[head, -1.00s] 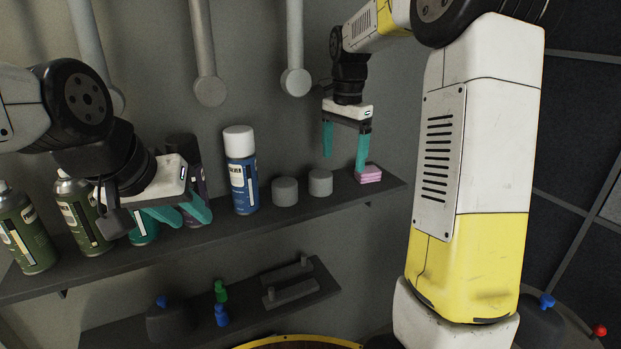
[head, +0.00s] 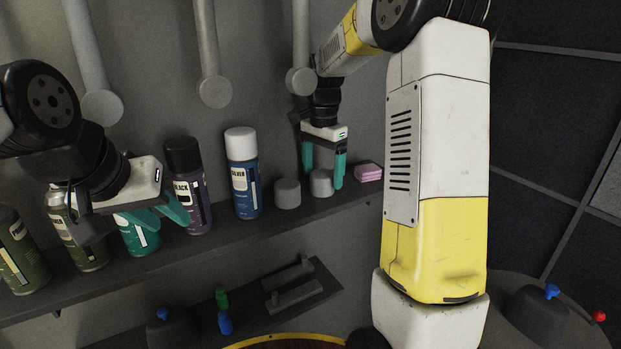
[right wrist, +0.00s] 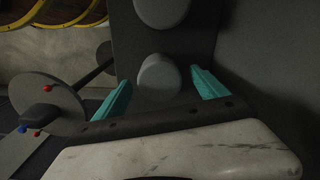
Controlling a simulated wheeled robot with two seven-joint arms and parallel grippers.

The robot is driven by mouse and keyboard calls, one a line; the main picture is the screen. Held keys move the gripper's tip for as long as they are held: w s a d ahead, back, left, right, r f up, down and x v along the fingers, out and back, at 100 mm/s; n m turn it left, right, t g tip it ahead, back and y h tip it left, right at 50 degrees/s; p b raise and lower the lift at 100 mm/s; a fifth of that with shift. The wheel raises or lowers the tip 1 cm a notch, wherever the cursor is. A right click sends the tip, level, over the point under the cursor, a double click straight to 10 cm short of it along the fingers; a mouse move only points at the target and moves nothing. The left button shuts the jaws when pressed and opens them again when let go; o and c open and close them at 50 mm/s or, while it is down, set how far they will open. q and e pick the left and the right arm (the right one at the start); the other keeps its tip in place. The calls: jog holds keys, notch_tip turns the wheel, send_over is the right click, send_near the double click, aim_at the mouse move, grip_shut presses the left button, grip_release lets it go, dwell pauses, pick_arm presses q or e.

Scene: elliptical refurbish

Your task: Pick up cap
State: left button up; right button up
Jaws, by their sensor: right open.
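Two grey cylindrical caps stand on the upper shelf (head: 240,225), a left cap (head: 287,194) and a right cap (head: 321,187). My right gripper (head: 324,179) is open, pointing down, with its teal fingers on either side of the right cap. In the right wrist view this cap (right wrist: 158,78) shows between the spread fingers, with gaps on both sides. The left cap (right wrist: 162,8) shows beyond it at the top edge. My left gripper (head: 168,216) is at the left, in front of the teal spray can (head: 140,240); its finger gap is unclear.
Several spray cans stand left of the caps, including a blue one with a white top (head: 243,180) and a black-topped one (head: 190,195). Pink sponges (head: 368,172) lie right of my right gripper. A lower shelf (head: 245,315) holds small bottles. Grey rods hang above.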

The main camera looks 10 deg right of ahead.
notch_tip(320, 180, down, 2)
jog(key=shift+f, duration=0.25)
jog(key=c, duration=1.3)
